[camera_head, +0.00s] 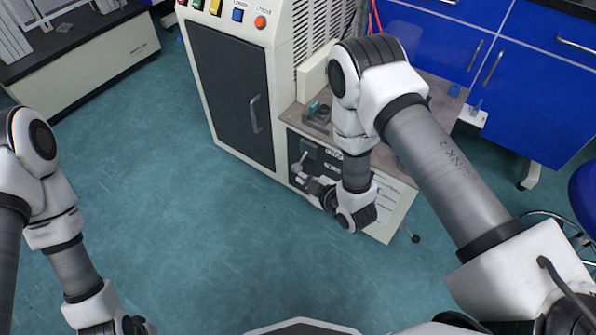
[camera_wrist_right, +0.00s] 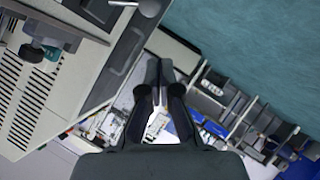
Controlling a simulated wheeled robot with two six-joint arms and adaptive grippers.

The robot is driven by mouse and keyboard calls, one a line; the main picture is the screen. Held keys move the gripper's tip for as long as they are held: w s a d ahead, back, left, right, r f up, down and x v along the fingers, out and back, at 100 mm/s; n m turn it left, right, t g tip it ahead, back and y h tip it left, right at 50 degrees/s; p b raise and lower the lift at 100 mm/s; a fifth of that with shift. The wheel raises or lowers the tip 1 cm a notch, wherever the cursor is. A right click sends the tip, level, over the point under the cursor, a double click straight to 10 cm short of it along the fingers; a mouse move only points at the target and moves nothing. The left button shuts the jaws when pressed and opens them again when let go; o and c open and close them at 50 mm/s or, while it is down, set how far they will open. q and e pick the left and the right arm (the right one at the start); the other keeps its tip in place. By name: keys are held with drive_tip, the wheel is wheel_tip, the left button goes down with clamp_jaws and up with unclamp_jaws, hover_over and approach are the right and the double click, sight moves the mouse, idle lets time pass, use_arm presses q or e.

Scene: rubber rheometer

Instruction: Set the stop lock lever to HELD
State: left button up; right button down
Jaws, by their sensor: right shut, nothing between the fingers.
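A small grey lever with a rounded end (camera_head: 298,167), which looks like the stop lock lever, sits on the dark front panel (camera_head: 320,158) of the low machine. Its setting marks are too small to read. My right gripper (camera_head: 303,182) is just below and in front of it; the picture does not show whether they touch. In the right wrist view my right gripper's fingers (camera_wrist_right: 157,75) are together with nothing between them. A dark rounded knob (camera_wrist_right: 149,7) at the top edge may be the lever. My left gripper (camera_head: 135,326) is at the bottom edge, partly cut off, far from the machine.
A tall cabinet with a dark door (camera_head: 232,95) and coloured buttons stands left of the panel. A teal-and-grey fixture (camera_head: 316,113) is on the machine's top, close to my right arm. Blue drawers (camera_head: 435,40) are behind. The floor (camera_head: 215,235) in front is clear.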

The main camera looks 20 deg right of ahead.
drive_tip(key=v, duration=0.4)
drive_tip(key=shift+s+p, duration=0.3)
drive_tip(key=shift+p, duration=0.05)
drive_tip(key=shift+d, duration=0.1)
drive_tip(key=s+d+f+m+g+h, duration=0.15)
drive_tip(key=s+m+g, duration=0.25)
drive_tip(key=s, duration=0.4)
drive_tip(key=s+d+f+m+g+h, duration=0.1)
drive_tip(key=s+d+f+m+g, duration=0.25)
drive_tip(key=s, duration=0.45)
drive_tip(key=s+d+f+m+g+h, duration=0.1)
drive_tip(key=s+d+f+m+g, duration=0.2)
drive_tip(key=s, duration=0.6)
wheel_tip(320, 180, up, 27)
drive_tip(key=a+m+g+p, duration=0.1)
drive_tip(key=p, duration=2.5)
drive_tip(key=shift+a+r, duration=0.15)
drive_tip(key=shift+a, duration=0.05)
